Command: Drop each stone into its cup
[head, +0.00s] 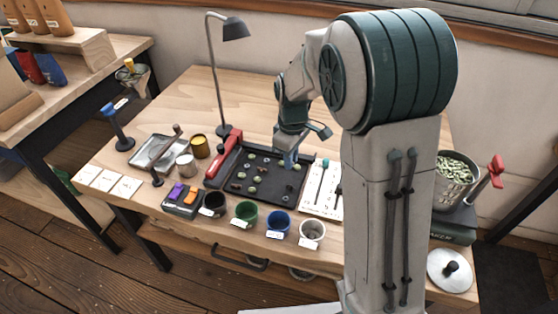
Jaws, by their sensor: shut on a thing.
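A dark tray (285,199) lies mid-table with several small stones on it, some pale green like this stone (257,179), others dark or brownish. Four cups stand in a row along the table's front: a black cup (214,205), a green cup (246,213), a blue cup (279,223) and a white cup (312,233) with something greyish in it. Each has a small white label in front. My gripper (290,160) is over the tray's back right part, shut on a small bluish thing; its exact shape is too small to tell.
A red-handled tool (230,150) lies along the tray's left edge. A white card (322,187) with dark tools lies right of the tray. A desk lamp (235,28) stands behind. Tins and a metal tray (158,150) are left. My arm hides the table's right part.

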